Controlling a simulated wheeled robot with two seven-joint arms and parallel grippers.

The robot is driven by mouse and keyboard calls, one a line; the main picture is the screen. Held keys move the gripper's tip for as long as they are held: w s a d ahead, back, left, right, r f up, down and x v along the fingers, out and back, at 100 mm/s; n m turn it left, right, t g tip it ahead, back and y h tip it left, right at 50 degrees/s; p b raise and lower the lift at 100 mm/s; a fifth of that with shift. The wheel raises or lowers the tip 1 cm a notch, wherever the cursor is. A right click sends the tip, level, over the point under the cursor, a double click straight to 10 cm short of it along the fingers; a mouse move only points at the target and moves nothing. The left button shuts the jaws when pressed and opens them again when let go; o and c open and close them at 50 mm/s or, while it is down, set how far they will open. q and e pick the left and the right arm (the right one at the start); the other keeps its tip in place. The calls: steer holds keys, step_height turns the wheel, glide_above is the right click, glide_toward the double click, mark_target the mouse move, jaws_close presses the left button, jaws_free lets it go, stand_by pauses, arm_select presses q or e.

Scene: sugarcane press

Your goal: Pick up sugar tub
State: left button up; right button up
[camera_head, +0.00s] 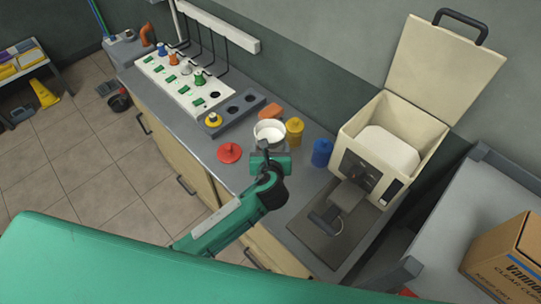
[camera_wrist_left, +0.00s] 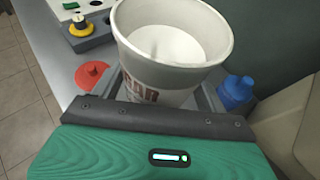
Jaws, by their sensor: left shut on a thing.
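The sugar tub (camera_head: 269,130) is a white, open-topped tub near the middle of the counter in the head view. In the left wrist view the tub (camera_wrist_left: 160,80) fills the upper middle, with dark red lettering on its side and pale contents inside. My left gripper (camera_head: 270,148) is shut on the tub, with a finger on each side of its body below the rim. The tub looks upright. Its base is hidden, so I cannot tell whether it touches the counter. My right gripper is in neither view.
A red lid (camera_head: 229,153) lies left of the tub. A yellow container (camera_head: 294,131) and a blue container (camera_head: 322,152) stand to its right. A grey holder (camera_head: 238,110) is behind-left. The cream press (camera_head: 395,140) with raised lid stands at right.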

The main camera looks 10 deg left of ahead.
mark_target(271, 145)
arm_select(q)
step_height(271, 145, up, 9)
steer(key=shift+f+b, duration=0.15)
steer(key=shift+b, duration=0.2)
stand_by(0.4)
stand_by(0.7)
